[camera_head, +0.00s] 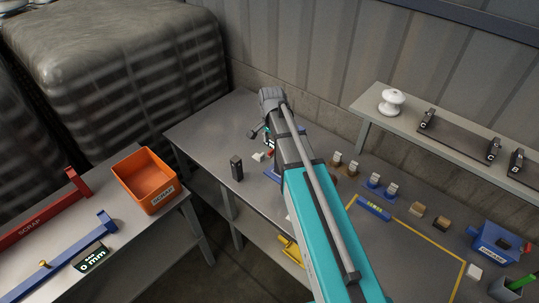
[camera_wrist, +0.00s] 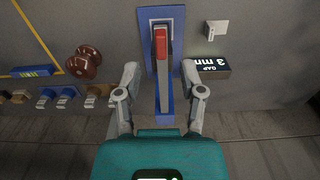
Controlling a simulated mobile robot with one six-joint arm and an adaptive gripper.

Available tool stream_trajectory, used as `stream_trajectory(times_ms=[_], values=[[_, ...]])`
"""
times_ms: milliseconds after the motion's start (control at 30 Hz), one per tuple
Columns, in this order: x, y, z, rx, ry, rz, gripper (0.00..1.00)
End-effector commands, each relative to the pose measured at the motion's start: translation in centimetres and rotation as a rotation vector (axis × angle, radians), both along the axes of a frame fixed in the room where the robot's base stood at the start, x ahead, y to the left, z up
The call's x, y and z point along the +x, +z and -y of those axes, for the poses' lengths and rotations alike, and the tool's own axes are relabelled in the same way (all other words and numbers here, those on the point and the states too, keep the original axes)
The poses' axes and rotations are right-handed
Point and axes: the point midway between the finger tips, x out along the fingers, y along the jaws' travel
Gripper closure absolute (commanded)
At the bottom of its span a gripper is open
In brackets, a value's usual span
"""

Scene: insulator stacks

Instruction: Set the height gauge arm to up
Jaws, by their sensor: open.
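In the wrist view, a blue gauge has a grey arm (camera_wrist: 163,72) with a red tip, lying along its blue plate (camera_wrist: 178,20). A dark display (camera_wrist: 208,66) reading "GAP 3 mm" sits just right of it. My gripper (camera_wrist: 161,68) is open, with one finger on each side of the arm. Clear space shows between each finger and the gauge, and nothing is held. I cannot tell from this angle how far the arm is raised. In the head view my own arm largely hides this gauge.
A brown insulator (camera_wrist: 85,62) stands left of the gauge in the wrist view, and a small pale block (camera_wrist: 216,29) lies to the right. In the head view, an orange bin (camera_head: 146,180) and another blue gauge (camera_head: 68,258) reading "0 mm" are on the left table.

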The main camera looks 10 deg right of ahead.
Motion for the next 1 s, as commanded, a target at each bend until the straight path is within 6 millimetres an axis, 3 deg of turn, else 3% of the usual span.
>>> stream_trajectory(times_ms=[500,1000], values=[[0.0,-4.1,-0.1,0.0,0.001,0.0,0.49],[0.0,-4.8,-0.1,0.0,0.002,0.0,0.49]])
